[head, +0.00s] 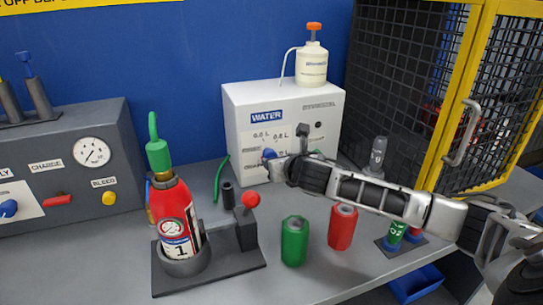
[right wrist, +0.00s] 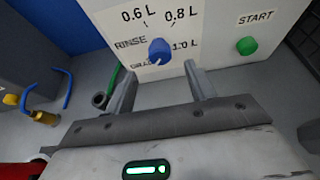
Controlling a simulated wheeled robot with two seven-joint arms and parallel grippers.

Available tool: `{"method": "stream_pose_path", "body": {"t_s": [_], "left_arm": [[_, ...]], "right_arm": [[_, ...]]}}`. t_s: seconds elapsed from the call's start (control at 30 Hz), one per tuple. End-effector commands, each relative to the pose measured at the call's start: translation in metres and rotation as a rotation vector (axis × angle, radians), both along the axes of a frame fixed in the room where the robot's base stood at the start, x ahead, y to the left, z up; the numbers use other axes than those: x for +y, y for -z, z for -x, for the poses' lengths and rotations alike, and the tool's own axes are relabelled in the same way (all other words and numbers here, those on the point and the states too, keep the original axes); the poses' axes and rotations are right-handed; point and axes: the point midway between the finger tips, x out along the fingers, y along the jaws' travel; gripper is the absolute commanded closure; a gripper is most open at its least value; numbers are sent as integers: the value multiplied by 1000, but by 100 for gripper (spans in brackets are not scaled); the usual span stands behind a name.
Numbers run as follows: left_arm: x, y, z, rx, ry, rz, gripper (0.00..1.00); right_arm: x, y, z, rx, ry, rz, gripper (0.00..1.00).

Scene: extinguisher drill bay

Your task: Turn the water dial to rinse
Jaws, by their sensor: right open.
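The water dial is a blue knob (right wrist: 160,50) on the white front of the WATER box (head: 320,105). In the right wrist view its face carries marks for RINSE, 0.6 L, 0.8 L and 1.0 L, and a lower-left label too small to read. A pale line on the knob seems to point down-left, but I cannot tell its exact setting. My right gripper (right wrist: 160,88) is open and empty, its fingers either side of the dial in the picture, with the dial beyond the tips. In the head view the arm partly covers the box's lower front. My left gripper is not in view.
A green START button (right wrist: 247,46) is right of the dial. A red extinguisher (head: 172,215) stands in a holder at the left, beside a red-knobbed lever (head: 250,200). Green (head: 294,242) and red (head: 343,228) cylinders stand below my right arm. A yellow-framed mesh cage (head: 450,90) is at right.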

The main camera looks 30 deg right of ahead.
Motion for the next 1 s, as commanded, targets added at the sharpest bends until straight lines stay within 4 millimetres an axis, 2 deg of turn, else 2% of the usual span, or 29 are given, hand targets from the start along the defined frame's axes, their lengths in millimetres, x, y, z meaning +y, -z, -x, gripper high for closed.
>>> {"method": "stream_pose_path", "body": {"t_s": [0.1,0.33,0.5,0.8,0.83,0.97,1.0], "left_arm": [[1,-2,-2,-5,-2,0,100],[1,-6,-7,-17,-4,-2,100],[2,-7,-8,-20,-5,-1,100],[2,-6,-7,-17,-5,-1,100],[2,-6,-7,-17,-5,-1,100],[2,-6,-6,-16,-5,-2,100],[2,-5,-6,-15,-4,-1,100]], "right_arm": [[-5,9,-23,-1,3,-4,45],[-12,21,-51,0,2,-3,45],[-14,26,-59,1,0,-1,45],[-15,26,-61,0,0,0,45],[-15,26,-61,0,0,0,50],[-15,26,-61,0,0,0,87],[-15,26,-61,0,0,0,90]]}}
